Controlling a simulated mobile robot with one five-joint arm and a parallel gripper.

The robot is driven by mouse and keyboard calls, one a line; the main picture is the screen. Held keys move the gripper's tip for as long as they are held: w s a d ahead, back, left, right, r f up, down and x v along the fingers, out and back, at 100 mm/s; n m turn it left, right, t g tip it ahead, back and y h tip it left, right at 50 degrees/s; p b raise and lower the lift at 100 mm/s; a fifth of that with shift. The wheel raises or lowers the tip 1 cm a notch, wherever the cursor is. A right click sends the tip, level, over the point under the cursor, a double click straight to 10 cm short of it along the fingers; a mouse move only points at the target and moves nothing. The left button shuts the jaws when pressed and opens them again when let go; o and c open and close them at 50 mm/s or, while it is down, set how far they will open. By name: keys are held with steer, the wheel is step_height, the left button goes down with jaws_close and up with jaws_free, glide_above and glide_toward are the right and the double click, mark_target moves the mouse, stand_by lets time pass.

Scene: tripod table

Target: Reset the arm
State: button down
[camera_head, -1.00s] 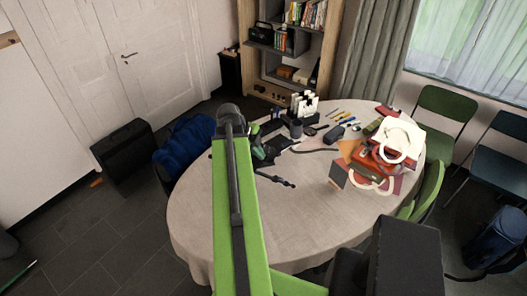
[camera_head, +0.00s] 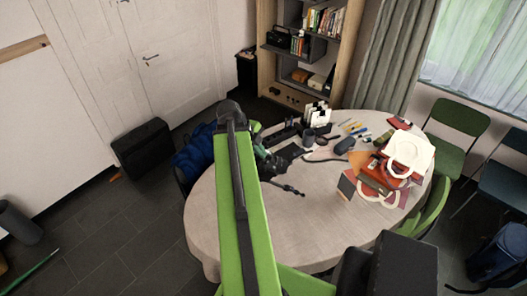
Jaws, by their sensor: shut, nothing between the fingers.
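My arm's green and black link (camera_head: 244,215) rises through the middle of the head view and hides part of the table behind it. My gripper (camera_head: 300,192) is dark and slim, at the end of a green and black section that shows to the right of the link. Its fingers look closed, with nothing between them. It appears over the left-middle part of the cloth-covered oval table (camera_head: 310,235). I cannot tell its exact height above the cloth.
A dark cup (camera_head: 308,138) and small tools stand towards the back. Green chairs (camera_head: 458,115) stand at right, a blue bag (camera_head: 194,151) and black case (camera_head: 143,148) at left. The near tabletop is bare.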

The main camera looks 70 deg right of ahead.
steer(key=shift+f, duration=0.1)
steer(key=w+a+f+n+t+b, duration=0.1)
steer(key=w+a+f+n+b, duration=0.1)
steer(key=w+a+f+b, duration=0.4)
steer(key=w+a+f+n+t+b, duration=0.1)
steer(key=w+a+f+n+b, duration=0.2)
steer(key=w+a, duration=0.6)
steer(key=w+a+f+n+t+b, duration=0.1)
steer(key=w+a+f+n+b, duration=0.1)
steer(key=w+a+f+b, duration=0.5)
steer(key=w+a+f+n+y+b, duration=0.1)
steer(key=w+a+f+n, duration=0.1)
steer(key=a+n, duration=0.8)
steer(key=w+a+f+n+y+b, duration=0.1)
steer(key=w+a+f+n+b, duration=0.1)
steer(key=a+n, duration=0.8)
steer(key=w+a+f+n+y+b, duration=0.1)
steer(key=w+a+f+n+b, duration=0.1)
steer(key=a+n, duration=0.7)
steer(key=shift+w+a+f+n+t+y, duration=0.3)
steer(key=shift+w+a+f+n, duration=0.1)
steer(key=shift+w+f+n, duration=0.5)
steer(key=shift+r, duration=0.1)
